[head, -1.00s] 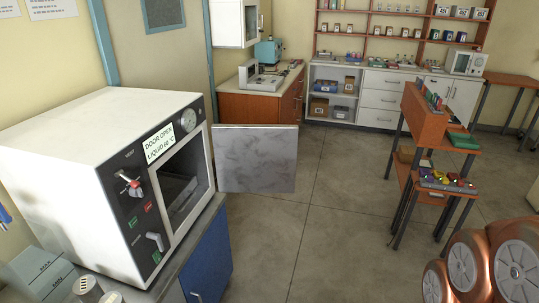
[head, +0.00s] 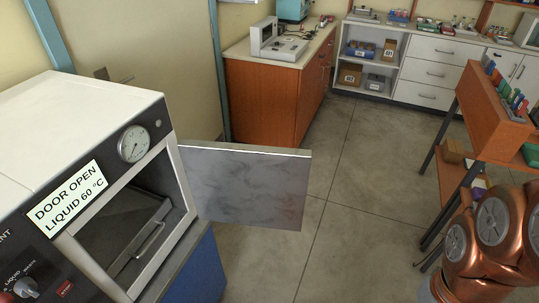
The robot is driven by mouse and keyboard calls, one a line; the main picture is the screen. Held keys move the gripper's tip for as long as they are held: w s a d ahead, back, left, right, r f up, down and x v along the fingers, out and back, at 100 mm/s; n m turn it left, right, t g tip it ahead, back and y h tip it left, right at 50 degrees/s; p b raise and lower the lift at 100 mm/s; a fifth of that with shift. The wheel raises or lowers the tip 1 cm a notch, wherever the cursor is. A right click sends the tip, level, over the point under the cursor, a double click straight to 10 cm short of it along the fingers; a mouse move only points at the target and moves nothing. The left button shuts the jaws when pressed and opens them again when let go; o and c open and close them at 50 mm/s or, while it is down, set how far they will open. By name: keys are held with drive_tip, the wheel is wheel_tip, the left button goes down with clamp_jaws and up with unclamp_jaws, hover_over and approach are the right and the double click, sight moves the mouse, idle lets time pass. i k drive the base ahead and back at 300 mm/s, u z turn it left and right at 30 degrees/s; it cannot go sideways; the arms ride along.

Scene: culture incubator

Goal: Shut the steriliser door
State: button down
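The steriliser (head: 62,128) is a white box with a dark front panel at the left. Its label (head: 66,200) reads "DOOR OPEN LIQUID 60 °C". Its door (head: 250,185) is a grey panel swung wide open, sticking out to the right from the far side of the opening. Inside the dark chamber (head: 125,225) a metal handle or tray edge shows. My copper-coloured arm links (head: 490,235) are at the lower right, apart from the door. My gripper is not in view.
The steriliser stands on a bench with a blue cabinet (head: 200,268). An orange-brown cabinet (head: 270,105) with an instrument stands behind the door. A rack table (head: 490,110) is at the right. The floor (head: 345,235) between door and rack is clear.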

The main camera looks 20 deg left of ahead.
sight(264, 186)
drive_tip(key=i, duration=2.85)
drive_tip(key=u, duration=4.55)
drive_tip(key=k, duration=0.85)
drive_tip(key=u, duration=0.8)
